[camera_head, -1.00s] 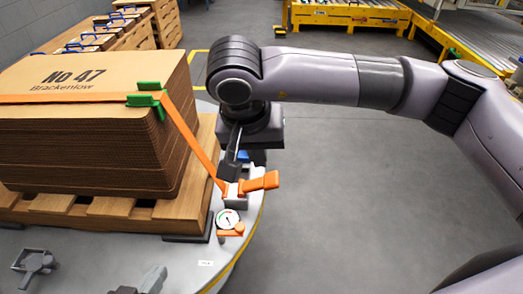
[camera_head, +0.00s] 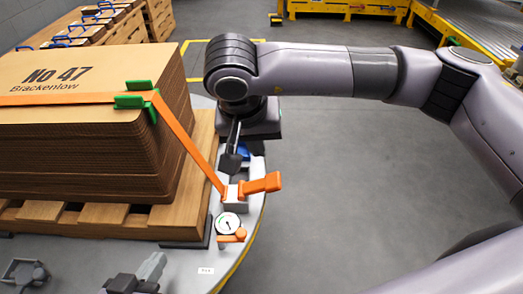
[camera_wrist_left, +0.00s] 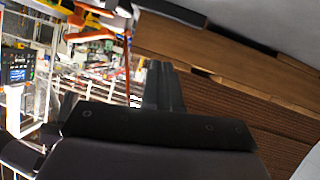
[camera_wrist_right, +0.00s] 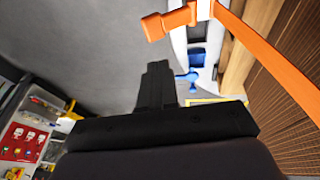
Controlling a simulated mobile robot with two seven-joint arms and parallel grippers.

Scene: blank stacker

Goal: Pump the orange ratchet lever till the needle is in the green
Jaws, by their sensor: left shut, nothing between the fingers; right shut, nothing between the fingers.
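The orange ratchet lever (camera_head: 262,183) sticks out to the right from the pale ratchet body (camera_head: 233,196) near the platform's edge. It also shows at the top of the right wrist view (camera_wrist_right: 168,22). A round white gauge (camera_head: 228,223) sits just in front of the ratchet; its needle is too small to read surely. My right gripper (camera_head: 231,164) is shut and empty, pointing down behind the ratchet, with the lever in front of it. They look apart in the right wrist view. My left gripper (camera_wrist_left: 161,75) is shut and empty in the left wrist view, with the pallet wood behind.
An orange strap (camera_head: 187,142) runs from the ratchet over the cardboard stack (camera_head: 60,75), passing a green corner guard (camera_head: 135,101). The stack stands on a wooden pallet (camera_head: 90,216). A small orange part (camera_head: 232,238) lies below the gauge. Open floor lies to the right.

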